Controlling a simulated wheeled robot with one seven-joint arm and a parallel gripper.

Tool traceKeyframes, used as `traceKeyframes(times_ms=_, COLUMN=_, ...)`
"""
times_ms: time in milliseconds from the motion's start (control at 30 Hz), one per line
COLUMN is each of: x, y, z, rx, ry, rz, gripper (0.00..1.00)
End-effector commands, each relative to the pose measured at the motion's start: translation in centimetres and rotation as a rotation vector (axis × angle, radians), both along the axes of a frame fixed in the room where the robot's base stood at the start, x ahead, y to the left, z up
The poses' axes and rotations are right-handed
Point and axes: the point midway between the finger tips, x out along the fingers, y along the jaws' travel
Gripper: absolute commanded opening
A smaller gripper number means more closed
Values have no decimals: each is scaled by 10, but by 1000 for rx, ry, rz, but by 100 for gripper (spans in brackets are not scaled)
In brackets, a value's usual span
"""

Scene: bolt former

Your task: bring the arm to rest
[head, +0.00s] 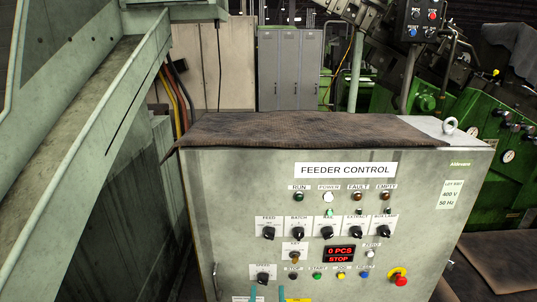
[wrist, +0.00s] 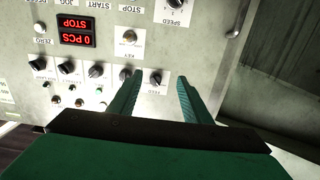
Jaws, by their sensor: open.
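My gripper (wrist: 160,78) is open in the wrist view, with two teal fingers apart and nothing between them. The fingers point at the feeder control panel (wrist: 210,50), which appears upside down there, near the FEED and KEY knobs. Whether the fingertips touch the panel I cannot tell. In the head view, two teal fingertips of my gripper (head: 267,293) show at the bottom edge, in front of the lower left of the feeder control cabinet (head: 230,190). The rest of my arm is out of the head view.
The panel display (head: 339,255) reads 0 PCS and STOP. A red emergency stop button (head: 398,277) sits at lower right. A dark mat (head: 300,131) covers the cabinet top. A sloping metal chute (head: 85,140) stands left, green machinery (head: 490,130) right, and grey lockers (head: 290,70) behind.

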Motion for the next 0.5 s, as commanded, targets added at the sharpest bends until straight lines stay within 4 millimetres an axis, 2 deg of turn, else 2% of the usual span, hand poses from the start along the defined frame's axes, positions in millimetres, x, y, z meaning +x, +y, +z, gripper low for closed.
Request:
traceKeyframes(times_ms=33, x=-12, y=1, z=-18, rx=5, ry=18, rz=-1, gripper=44)
traceKeyframes(times_ms=200, x=-48, y=2, z=-59, rx=17, ry=45, rz=-6, gripper=44)
traceKeyframes(times_ms=500, x=-125, y=4, z=-117, rx=25, ry=94, rz=-14, gripper=44)
